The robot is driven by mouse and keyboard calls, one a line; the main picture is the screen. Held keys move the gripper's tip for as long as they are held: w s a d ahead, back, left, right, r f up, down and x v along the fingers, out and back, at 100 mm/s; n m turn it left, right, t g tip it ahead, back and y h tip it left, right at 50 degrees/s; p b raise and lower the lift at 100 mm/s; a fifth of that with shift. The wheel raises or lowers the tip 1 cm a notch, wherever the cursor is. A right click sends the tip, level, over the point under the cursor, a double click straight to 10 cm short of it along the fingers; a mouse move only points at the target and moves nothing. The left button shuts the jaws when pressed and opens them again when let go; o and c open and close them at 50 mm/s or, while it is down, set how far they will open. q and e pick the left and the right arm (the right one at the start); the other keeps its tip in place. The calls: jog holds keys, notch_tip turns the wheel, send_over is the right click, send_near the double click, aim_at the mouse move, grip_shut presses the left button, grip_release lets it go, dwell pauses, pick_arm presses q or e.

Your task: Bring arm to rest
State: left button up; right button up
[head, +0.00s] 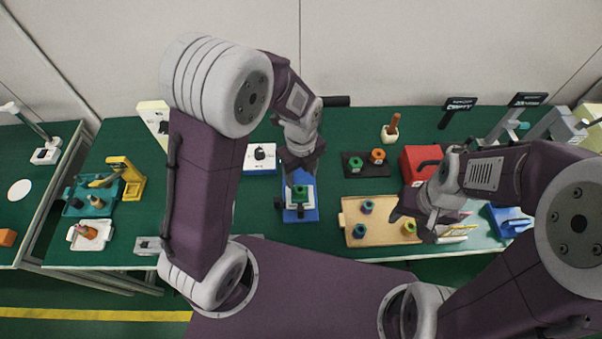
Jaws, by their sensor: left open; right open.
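My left gripper (303,166) is open and points down just behind a blue fixture (302,213) that bears a green ringed part (299,192). It looks apart from the part, though its height is hard to judge. My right gripper (414,218) is open over the right end of a tan tray (375,237). A blue ringed part (367,207) and a yellow one (409,227) lie in that tray. The yellow part is close to the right gripper's fingers. Nothing shows between the jaws of either gripper.
Behind the tray are a black holder (356,187) with green and orange parts, a red box (418,156) and a small cup (390,134). A white scale-like box (260,169) stands left of the blue fixture. A yellow device (126,178) and small trays are further left.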

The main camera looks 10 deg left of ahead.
pick_arm(q)
jog(key=s+a+r+n, duration=0.1)
jog(key=s+a+n, duration=0.3)
jog(key=n, duration=0.9)
jog(key=s+a+r+n+t, duration=0.1)
jog(key=s+a+n, duration=0.2)
jog(key=n, duration=1.1)
jog(key=shift+s+a+r, duration=0.35)
jog(key=shift+s+a, duration=0.05)
jog(key=shift+s, duration=0.05)
